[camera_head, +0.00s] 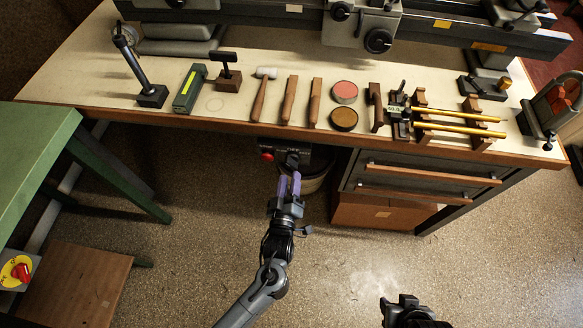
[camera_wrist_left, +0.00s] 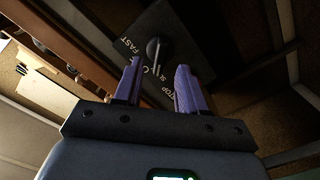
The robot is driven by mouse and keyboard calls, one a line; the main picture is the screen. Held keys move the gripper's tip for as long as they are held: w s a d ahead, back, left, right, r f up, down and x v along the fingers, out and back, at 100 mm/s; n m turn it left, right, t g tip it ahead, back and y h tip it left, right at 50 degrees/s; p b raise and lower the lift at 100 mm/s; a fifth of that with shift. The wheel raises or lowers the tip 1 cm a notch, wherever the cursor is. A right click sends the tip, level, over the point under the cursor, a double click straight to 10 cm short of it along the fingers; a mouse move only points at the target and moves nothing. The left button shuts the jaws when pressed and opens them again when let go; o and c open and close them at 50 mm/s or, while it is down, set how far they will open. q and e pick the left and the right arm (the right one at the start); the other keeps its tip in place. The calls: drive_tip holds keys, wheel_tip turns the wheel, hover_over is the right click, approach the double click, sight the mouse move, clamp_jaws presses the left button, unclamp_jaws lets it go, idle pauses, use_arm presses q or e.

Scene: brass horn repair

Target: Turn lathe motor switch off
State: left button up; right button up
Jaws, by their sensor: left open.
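A dark control box (camera_head: 284,154) hangs under the bench's front edge, with a red button (camera_head: 267,156) on its left. In the left wrist view its dark plate (camera_wrist_left: 183,30) carries lettering, including FAST and STOP, around a black knob (camera_wrist_left: 154,47). A thin pale line runs down from the knob; its exact setting is hard to read. My left gripper (camera_head: 290,177) is open, purple fingers toward the box. In the wrist view the fingers (camera_wrist_left: 156,75) stand apart, with the knob beyond the gap; contact is not visible. My right gripper (camera_head: 404,300) is at the bottom, its fingers unclear.
The bench (camera_head: 225,105) holds a hammer (camera_head: 264,92), round tins (camera_head: 344,92) and brass rods (camera_head: 460,125). Drawers (camera_head: 425,178) lie right of the box. A green table (camera_head: 35,150) stands left, near a red-and-yellow rotary switch (camera_head: 20,271). The floor in front is open.

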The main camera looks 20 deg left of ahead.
sight(291, 167)
use_arm(q)
drive_tip(key=shift+w+a+b, duration=0.25)
drive_tip(key=shift+w+b, duration=0.05)
drive_tip(key=shift+w, duration=0.95)
drive_tip(key=shift+w+a+b, duration=0.2)
drive_tip(key=shift+w+b, duration=0.05)
drive_tip(key=shift+w, duration=1)
clamp_jaws()
